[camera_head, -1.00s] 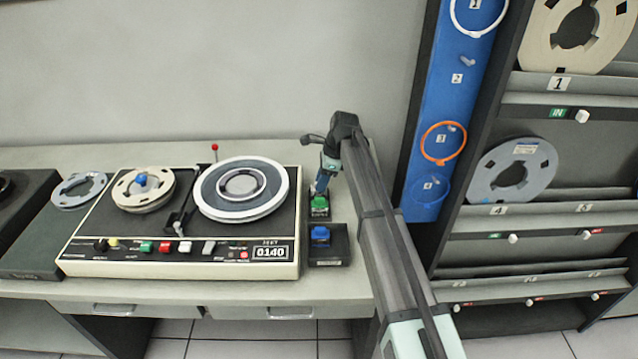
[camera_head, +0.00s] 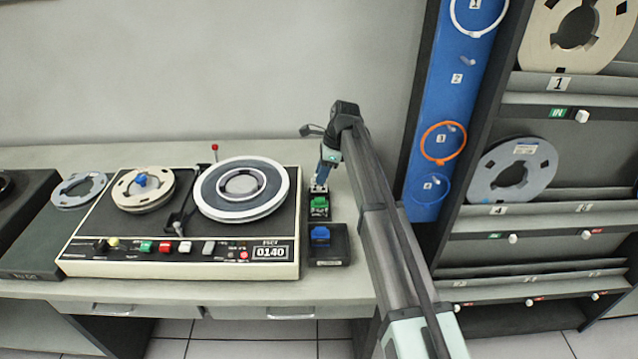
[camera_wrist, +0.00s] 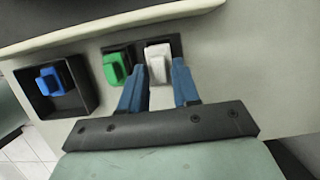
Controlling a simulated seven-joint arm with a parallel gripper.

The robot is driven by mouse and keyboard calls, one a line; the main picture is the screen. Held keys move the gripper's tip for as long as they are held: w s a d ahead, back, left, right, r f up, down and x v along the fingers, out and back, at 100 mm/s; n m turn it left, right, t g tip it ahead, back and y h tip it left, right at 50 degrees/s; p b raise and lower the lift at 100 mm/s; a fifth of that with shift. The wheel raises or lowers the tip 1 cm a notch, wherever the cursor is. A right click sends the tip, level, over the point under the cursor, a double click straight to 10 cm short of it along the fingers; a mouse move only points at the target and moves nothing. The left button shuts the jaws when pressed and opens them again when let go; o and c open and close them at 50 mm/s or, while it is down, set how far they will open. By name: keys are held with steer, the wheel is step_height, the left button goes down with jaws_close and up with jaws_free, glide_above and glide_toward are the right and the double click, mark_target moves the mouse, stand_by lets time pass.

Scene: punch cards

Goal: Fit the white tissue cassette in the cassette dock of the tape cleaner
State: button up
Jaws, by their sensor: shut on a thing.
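The white tissue cassette (camera_wrist: 159,62) is at the dark holder beside the green cassette (camera_wrist: 117,68) in the wrist view. My gripper (camera_wrist: 163,72) is shut on it, one blue finger on each side. I cannot tell whether the cassette is seated or slightly lifted. In the head view my gripper (camera_head: 319,186) points down just behind the green cassette (camera_head: 319,205), and the white cassette is mostly hidden there. The tape machine marked 0140 (camera_head: 180,262), seemingly the tape cleaner, stands to the left with two reels on top. I cannot make out its cassette dock.
A blue cassette (camera_head: 320,234) sits in a black tray (camera_head: 329,257) in front of the green one. A thin red-tipped lever (camera_head: 215,149) rises at the machine's back. A blue panel with rings (camera_head: 440,110) and reel shelves (camera_head: 590,222) stand at right. The counter behind is clear.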

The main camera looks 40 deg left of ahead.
steer(key=shift+r, duration=1.5)
steer(key=shift+s, duration=0.1)
